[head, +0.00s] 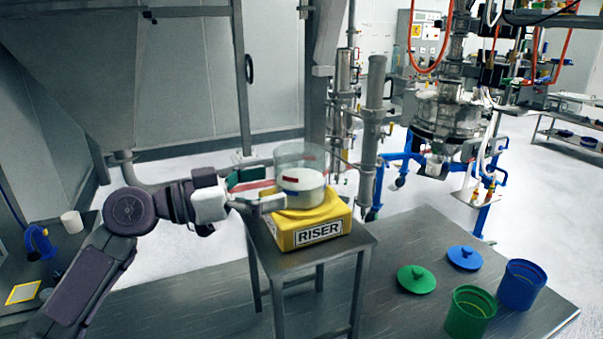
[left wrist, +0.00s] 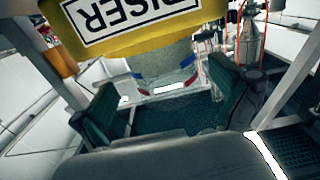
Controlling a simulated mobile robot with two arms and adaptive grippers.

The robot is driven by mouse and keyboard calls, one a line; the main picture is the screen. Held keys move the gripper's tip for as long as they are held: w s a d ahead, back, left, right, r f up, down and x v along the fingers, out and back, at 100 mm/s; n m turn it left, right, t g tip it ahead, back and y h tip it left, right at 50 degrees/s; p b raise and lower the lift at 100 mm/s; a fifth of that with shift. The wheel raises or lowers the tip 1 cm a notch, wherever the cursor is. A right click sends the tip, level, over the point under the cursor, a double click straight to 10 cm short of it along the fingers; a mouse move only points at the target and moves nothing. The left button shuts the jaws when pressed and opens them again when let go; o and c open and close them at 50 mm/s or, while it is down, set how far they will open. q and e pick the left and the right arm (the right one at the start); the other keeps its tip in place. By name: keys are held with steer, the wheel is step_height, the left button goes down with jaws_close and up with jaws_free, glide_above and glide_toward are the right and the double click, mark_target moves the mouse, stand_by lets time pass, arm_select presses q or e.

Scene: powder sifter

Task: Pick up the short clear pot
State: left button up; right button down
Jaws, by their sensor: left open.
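The short clear pot (head: 300,158) stands upright on the yellow riser (head: 290,234), with something white in its lower part and a small red mark on its side. My left gripper (head: 264,189) is open and level with the pot, its fingers pointing at the pot's left side. The left wrist view is upside down; there the pot (left wrist: 165,72) shows beyond and between the open fingers of the left gripper (left wrist: 166,97), below the riser (left wrist: 215,20). Whether a finger touches the pot, I cannot tell. My right gripper is not in view.
The riser sits on a small metal table (head: 345,251). A green tub (head: 470,312), a blue tub (head: 521,285), a green lid (head: 417,279) and a blue lid (head: 465,257) are on the lower platform at right. A vertical metal pipe (head: 371,130) stands close behind the pot's right.

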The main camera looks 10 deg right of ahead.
mark_target(298, 178)
arm_select(q)
steer(key=shift+w+d, duration=0.25)
steer(key=shift+d, duration=0.25)
steer(key=d+p, duration=0.2)
steer(key=d, duration=0.1)
steer(key=d+p, duration=0.1)
steer(key=shift+w+d+r, duration=0.15)
steer(key=shift+w+d, duration=0.05)
steer(key=shift+w, duration=0.15)
steer(key=shift+w+d, duration=0.1)
steer(key=shift+d, duration=0.2)
steer(key=shift+a, duration=0.15)
steer(key=shift+c, duration=0.5)
steer(key=c, duration=0.8)
steer(key=shift+c, duration=0.3)
